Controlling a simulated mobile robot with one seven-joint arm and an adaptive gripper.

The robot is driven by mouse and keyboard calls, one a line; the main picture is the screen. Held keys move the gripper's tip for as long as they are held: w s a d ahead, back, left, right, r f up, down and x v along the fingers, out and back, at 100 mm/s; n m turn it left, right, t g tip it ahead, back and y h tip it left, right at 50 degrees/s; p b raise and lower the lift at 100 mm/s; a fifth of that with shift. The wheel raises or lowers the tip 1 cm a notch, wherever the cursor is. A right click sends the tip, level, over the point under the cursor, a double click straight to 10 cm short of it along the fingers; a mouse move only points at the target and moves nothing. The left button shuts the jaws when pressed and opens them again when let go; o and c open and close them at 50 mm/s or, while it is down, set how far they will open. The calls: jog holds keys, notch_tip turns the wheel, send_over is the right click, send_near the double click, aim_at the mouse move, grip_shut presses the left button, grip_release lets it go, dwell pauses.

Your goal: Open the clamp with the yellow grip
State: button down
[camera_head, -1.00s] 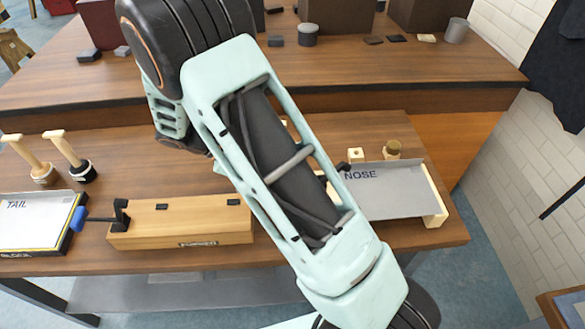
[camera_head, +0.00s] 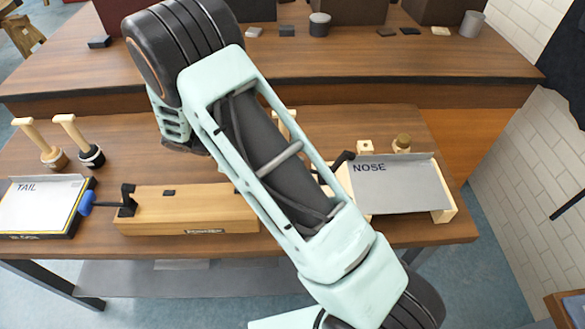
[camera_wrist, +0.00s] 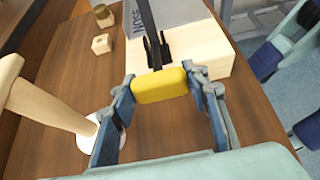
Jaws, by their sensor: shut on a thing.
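The yellow grip (camera_wrist: 160,86) sits between the fingers of my gripper (camera_wrist: 161,88) in the wrist view, and the fingers are shut on it. Its dark clamp lever (camera_wrist: 149,30) runs from the grip up past a black bracket (camera_wrist: 158,50) on the light wooden block (camera_wrist: 205,62) by the NOSE plate. In the head view, part of a black clamp piece (camera_head: 343,158) shows at the left edge of the NOSE plate (camera_head: 395,185). My arm hides the yellow grip and my gripper there.
A wooden block (camera_head: 180,212) with a blue-gripped clamp (camera_head: 86,203) lies left, beside the TAIL tray (camera_head: 90,195). Two wooden-handled tools (camera_head: 88,152) stand behind it. A similar handled tool (camera_wrist: 45,105) stands close left of my gripper in the wrist view. A raised shelf edge (camera_head: 60,104) runs behind.

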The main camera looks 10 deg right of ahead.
jog(key=c, duration=1.1)
grip_release()
jog(key=shift+a+f, duration=0.2)
jog(key=shift+c, duration=0.2)
jog(key=shift+o, duration=0.3)
jog(key=shift+r, duration=0.1)
jog(key=shift+d, duration=0.1)
jog(key=v, duration=1.2)
jog(key=shift+w, duration=0.1)
